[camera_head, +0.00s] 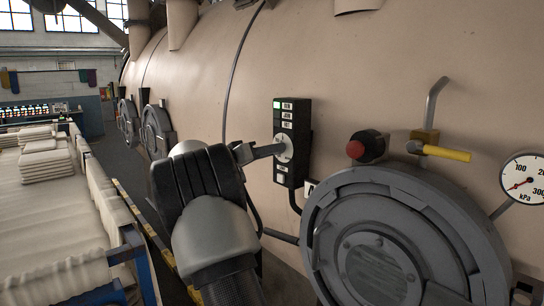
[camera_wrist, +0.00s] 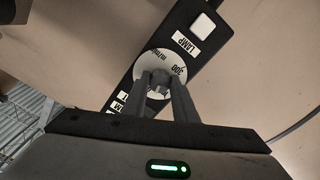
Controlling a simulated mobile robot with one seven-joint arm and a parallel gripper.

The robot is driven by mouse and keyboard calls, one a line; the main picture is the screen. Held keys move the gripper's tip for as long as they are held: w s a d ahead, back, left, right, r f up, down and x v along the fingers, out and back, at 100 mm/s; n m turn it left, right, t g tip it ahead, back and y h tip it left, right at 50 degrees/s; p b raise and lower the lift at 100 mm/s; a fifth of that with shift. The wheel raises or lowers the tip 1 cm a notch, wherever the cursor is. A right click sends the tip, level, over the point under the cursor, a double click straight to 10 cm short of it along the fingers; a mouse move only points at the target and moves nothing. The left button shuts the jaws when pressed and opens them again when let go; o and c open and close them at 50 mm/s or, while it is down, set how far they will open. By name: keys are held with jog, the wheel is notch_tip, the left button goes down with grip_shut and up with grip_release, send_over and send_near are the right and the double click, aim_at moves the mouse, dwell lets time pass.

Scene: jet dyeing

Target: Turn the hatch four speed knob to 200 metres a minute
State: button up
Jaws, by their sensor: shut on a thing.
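A narrow black control box (camera_head: 291,120) is mounted on the beige vessel wall, left of the large grey round hatch (camera_head: 345,215). Its speed knob (camera_wrist: 160,78) stands on a round pale dial (camera_wrist: 146,66) marked 300 and m/min, which appears upside down in the wrist view. My gripper (camera_head: 279,150) reaches the dial from the left, and its two fingers (camera_wrist: 161,92) are shut on the knob from both sides. The fingers hide part of the dial, and I cannot read where the knob points.
The box also has a white square button (camera_wrist: 203,26) by a LAMP label. A red button (camera_head: 359,148), a yellow-handled valve (camera_head: 446,153) and a pressure gauge (camera_head: 523,180) are to the right. A cloth-laden trolley (camera_head: 50,215) stands at left.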

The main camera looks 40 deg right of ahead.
jog(key=shift+n+p, duration=1.75)
jog(key=shift+n, duration=6.65)
jog(key=o, duration=1)
jog(key=shift+o, duration=0.2)
jog(key=s+a+b, duration=0.1)
jog(key=a+b, duration=0.1)
jog(key=a, duration=1.5)
jog(key=shift+s+a, duration=0.2)
jog(key=shift+a, duration=0.05)
jog(key=shift+s+d, duration=0.1)
